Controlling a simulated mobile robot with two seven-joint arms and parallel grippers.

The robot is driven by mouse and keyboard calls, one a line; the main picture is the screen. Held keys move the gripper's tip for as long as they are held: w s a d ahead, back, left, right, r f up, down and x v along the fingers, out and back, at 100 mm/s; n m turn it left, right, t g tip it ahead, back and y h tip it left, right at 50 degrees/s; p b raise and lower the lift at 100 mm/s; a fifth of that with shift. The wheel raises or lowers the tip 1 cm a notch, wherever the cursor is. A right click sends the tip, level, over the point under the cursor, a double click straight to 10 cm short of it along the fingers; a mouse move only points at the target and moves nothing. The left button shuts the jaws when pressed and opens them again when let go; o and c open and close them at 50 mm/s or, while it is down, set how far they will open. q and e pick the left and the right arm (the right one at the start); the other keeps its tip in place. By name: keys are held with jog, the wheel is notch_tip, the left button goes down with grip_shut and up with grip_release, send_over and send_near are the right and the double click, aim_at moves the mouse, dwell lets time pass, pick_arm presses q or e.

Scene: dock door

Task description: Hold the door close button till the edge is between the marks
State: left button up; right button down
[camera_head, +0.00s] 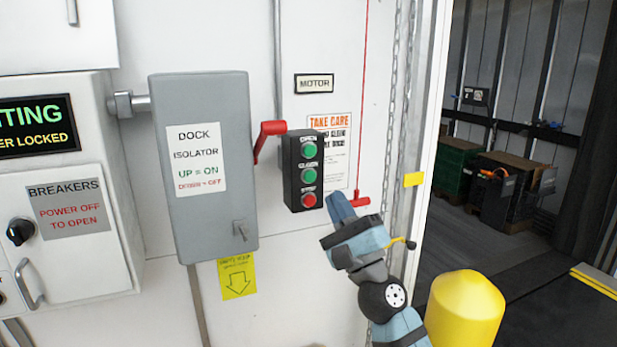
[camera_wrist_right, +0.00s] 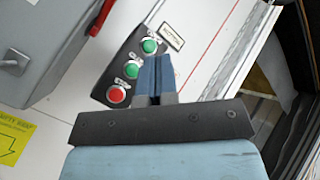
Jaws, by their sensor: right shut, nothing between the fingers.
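A dark push-button box (camera_head: 306,170) is on the white wall. It has a green top button (camera_head: 309,150), a green middle button (camera_head: 308,175) and a red bottom button (camera_head: 309,200); their small labels are blurred. My right gripper (camera_head: 335,197) is shut and empty, just right of the box's lower end in the head view. In the right wrist view its fingertips (camera_wrist_right: 156,58) point at the box (camera_wrist_right: 128,62), close to the right of the green middle button (camera_wrist_right: 131,69). I cannot tell any contact. A yellow mark (camera_head: 413,179) is on the door frame. No moving door edge shows. My left gripper is out of view.
A grey isolator box (camera_head: 204,165) with a red lever (camera_head: 268,135) stands left of the buttons. A red cord with a red handle (camera_head: 358,201) and a chain hang right of them. A yellow bollard (camera_head: 465,308) stands before the open doorway.

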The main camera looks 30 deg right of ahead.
aim_at(310, 177)
jog(key=shift+w, duration=0.1)
jog(key=shift+w+d+b, duration=0.15)
jog(key=shift+w+b, duration=0.55)
jog(key=shift+w, duration=1.5)
jog(key=shift+w+d+b, duration=0.1)
jog(key=shift+w+b, duration=0.55)
jog(key=shift+w, duration=1.55)
jog(key=shift+w, duration=0.15)
jog(key=shift+w, duration=0.25)
